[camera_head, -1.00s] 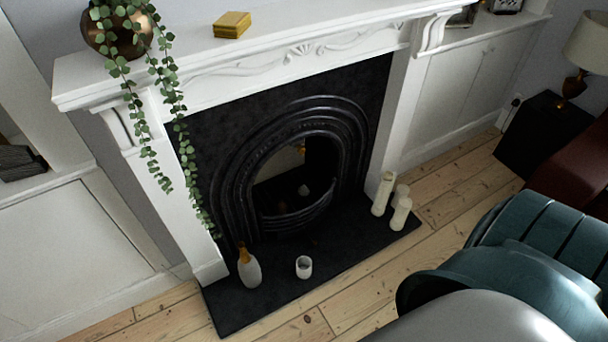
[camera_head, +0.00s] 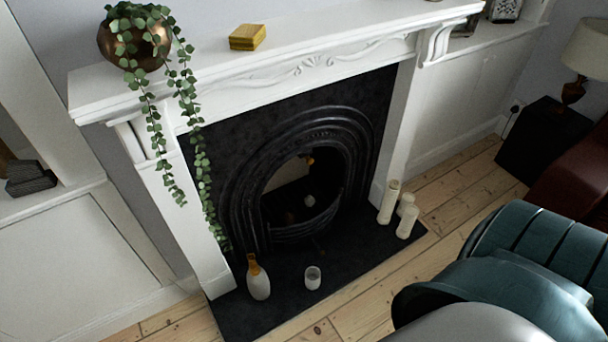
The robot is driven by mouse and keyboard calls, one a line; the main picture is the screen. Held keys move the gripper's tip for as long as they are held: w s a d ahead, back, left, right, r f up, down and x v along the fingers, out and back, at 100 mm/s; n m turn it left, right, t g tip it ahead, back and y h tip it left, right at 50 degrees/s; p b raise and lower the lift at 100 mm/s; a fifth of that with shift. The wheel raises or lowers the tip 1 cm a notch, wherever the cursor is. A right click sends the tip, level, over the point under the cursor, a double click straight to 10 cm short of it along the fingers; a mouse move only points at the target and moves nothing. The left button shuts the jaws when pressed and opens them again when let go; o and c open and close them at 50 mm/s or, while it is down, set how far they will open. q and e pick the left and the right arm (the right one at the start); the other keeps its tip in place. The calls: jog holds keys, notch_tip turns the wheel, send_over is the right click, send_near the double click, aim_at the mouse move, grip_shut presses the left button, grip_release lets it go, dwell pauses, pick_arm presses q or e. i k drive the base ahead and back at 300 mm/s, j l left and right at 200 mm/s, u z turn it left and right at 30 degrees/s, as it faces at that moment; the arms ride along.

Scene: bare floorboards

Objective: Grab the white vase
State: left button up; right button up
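The white vase (camera_head: 259,284) stands upright on the black hearth, near its left front part. It has a white body and a tan-gold neck. A small white cup (camera_head: 312,278) stands to its right with a gap between them. Neither of my grippers is in the camera_head view, so I cannot see whether they are open or shut. Nothing touches the vase.
The black hearth (camera_head: 350,257) lies before the fireplace (camera_head: 300,190). Several cream candles (camera_head: 389,202) stand at its right end. A trailing plant in a copper pot (camera_head: 112,45) hangs from the white mantel (camera_head: 330,38). A teal armchair (camera_head: 535,255) fills the lower right. Floorboards (camera_head: 450,200) are bare beyond the hearth.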

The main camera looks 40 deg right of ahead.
aim_at(313, 275)
jog(key=i+j, duration=0.15)
jog(key=j, duration=0.2)
jog(key=i+j, duration=0.2)
jog(key=j, duration=0.15)
jog(key=z, duration=1.7)
